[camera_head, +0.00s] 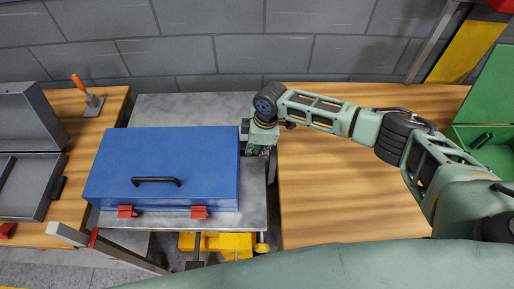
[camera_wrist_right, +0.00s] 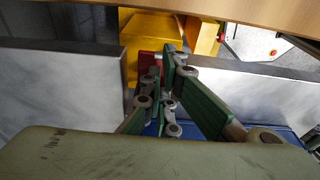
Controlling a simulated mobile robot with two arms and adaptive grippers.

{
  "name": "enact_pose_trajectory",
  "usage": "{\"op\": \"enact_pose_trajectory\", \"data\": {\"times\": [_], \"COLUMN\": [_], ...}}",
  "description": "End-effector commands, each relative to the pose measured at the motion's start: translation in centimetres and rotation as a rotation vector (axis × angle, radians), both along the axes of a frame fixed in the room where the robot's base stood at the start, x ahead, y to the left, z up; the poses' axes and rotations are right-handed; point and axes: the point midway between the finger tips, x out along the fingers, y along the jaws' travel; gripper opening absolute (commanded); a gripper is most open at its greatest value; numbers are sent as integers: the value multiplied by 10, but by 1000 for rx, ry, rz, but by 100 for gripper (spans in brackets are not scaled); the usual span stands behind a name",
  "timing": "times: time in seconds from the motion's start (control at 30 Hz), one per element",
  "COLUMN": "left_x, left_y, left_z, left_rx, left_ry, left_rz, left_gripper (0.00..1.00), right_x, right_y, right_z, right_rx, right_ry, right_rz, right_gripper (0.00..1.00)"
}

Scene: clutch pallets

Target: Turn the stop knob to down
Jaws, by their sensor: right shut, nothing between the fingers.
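My right gripper (camera_head: 258,150) points down at the right edge of the blue case, over the metal surface. In the right wrist view its green fingers (camera_wrist_right: 161,68) are close together and hold nothing. A red part (camera_wrist_right: 149,63) shows just beyond the fingertips, in front of a yellow body (camera_wrist_right: 150,33); I cannot tell whether it is the stop knob or whether the fingers touch it. In the head view a yellow unit (camera_head: 236,241) sits below the metal surface, with a small round yellow piece (camera_head: 262,247) at its right. No stop knob can be clearly made out. My left gripper is not in view.
The blue case (camera_head: 115,160) with a black handle and red latches lies on the metal surface (camera_head: 180,108). Wooden tables (camera_head: 310,205) flank it. An open grey case (camera_head: 25,125) is at left, a green one (camera_head: 495,90) at right. The near right tabletop is clear.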

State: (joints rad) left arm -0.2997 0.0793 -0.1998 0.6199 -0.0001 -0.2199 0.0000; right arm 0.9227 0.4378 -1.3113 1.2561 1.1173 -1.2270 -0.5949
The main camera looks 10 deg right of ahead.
Motion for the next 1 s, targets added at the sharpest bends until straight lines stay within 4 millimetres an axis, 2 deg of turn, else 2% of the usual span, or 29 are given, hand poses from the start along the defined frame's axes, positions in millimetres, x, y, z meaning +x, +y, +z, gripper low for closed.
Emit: {"op": "enact_pose_trajectory", "data": {"times": [0.37,0.7,0.73,0.77,1.0], "left_x": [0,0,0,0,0], "left_y": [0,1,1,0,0], "left_z": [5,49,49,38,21], "left_rx": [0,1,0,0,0], "left_ry": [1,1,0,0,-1], "left_rz": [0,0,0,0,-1], "left_gripper": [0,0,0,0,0], "right_x": [0,-5,-5,-4,-3], "right_y": [0,4,5,5,7], "right_z": [5,47,49,50,99], "right_rx": [3,3,4,5,5], "right_ry": [-1,0,-1,-4,-6], "right_rz": [0,-4,-4,-2,-3], "right_gripper": [0,0,0,0,0]}}
